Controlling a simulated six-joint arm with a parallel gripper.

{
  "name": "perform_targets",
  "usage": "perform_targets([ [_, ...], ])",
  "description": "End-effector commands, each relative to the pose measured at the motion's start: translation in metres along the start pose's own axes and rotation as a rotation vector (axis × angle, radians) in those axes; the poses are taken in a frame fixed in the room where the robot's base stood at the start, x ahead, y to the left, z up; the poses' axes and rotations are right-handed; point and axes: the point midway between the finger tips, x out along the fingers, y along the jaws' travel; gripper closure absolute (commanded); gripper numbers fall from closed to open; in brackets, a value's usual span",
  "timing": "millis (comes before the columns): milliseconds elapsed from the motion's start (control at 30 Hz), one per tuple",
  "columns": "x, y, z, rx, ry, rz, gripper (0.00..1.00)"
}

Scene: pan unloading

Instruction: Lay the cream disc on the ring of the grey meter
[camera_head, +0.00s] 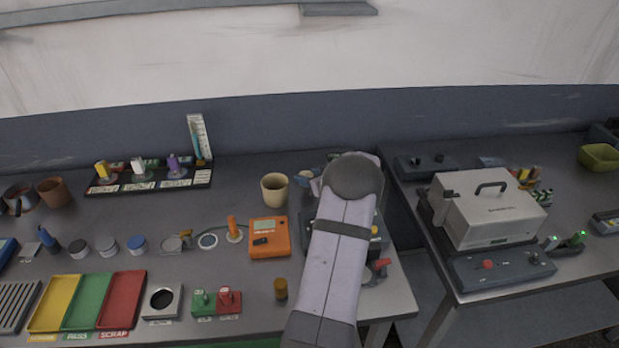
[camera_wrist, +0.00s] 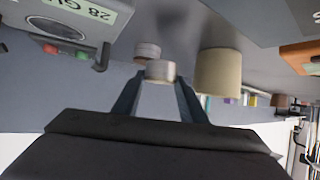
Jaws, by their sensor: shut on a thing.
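My gripper (camera_wrist: 157,75) is shut on the cream disc (camera_wrist: 160,71), a short pale cylinder between its fingertips in the wrist view. In the head view my arm hides the gripper and the disc. The grey meter (camera_wrist: 108,29) is at the upper left of the wrist view, apart from the disc, with a label reading "28 GU". A dark oval outline, likely its ring (camera_wrist: 52,27), shows on its face. In the head view my arm covers most of the meter.
A cream cup (camera_head: 275,188) stands left of my arm; it is close beside the disc in the wrist view (camera_wrist: 218,73). A second pale round shape (camera_wrist: 147,50) shows behind the disc, perhaps a reflection. An orange multimeter (camera_head: 269,239) lies left of my arm.

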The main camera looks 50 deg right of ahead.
Motion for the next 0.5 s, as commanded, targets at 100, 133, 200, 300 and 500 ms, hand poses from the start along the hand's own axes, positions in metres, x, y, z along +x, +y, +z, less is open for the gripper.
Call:
perform_targets([
  [100, 0.0011, 0.0001, 0.0017, -0.001, 0.001, 0.0, 0.88],
  [133, 0.0013, 0.0001, 0.002, 0.0, 0.001, 0.0, 0.88],
  [200, 0.0016, 0.0, 0.0027, 0.0, 0.001, 0.0, 0.88],
  [300, 0.0021, 0.0, 0.0037, 0.0, 0.001, 0.0, 0.88],
  [500, 0.003, 0.0, 0.0054, -0.001, 0.001, 0.0, 0.88],
])
